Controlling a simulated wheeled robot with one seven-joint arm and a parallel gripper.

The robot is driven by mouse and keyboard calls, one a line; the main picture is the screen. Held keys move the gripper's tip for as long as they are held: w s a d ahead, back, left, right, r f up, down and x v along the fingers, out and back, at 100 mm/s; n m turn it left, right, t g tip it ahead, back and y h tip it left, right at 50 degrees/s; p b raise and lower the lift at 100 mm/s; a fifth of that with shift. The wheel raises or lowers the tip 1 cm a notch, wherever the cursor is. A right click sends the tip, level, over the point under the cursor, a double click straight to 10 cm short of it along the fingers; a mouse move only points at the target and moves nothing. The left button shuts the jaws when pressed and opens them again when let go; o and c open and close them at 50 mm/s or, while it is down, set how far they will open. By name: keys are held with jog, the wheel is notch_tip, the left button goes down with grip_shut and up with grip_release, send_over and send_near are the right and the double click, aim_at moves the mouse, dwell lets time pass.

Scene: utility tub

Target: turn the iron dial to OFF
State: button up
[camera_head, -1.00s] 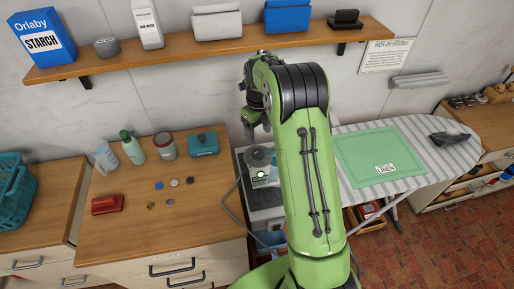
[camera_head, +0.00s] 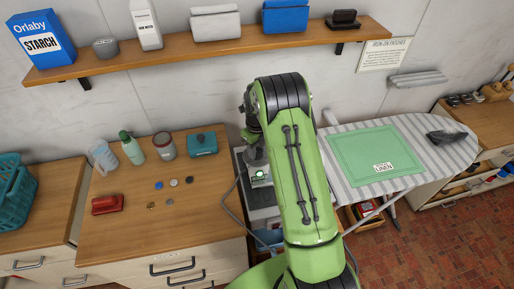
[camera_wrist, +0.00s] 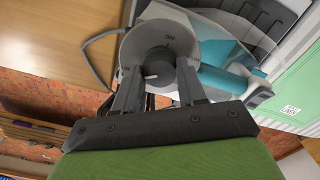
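The iron dial (camera_wrist: 155,61) is a dark round knob on a pale grey round plate (camera_wrist: 136,44) in the wrist view. The plate has lettering near its upper right that appears to read OFF. A short white mark sits at the knob's lower edge, away from that lettering. My gripper (camera_wrist: 159,68) is open, with one finger on each side of the knob; whether the fingers touch it I cannot tell. In the head view my gripper (camera_head: 252,136) is over the iron station (camera_head: 263,197), which shows a small green light. The dial is hidden there.
A teal and white iron body (camera_wrist: 225,60) lies right of the dial in the wrist view. In the head view a wooden counter (camera_head: 120,215) with small items is left, and an ironing board (camera_head: 440,165) with green cloth is right. A shelf (camera_head: 215,47) runs above.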

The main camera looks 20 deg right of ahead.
jog(key=shift+c, duration=1)
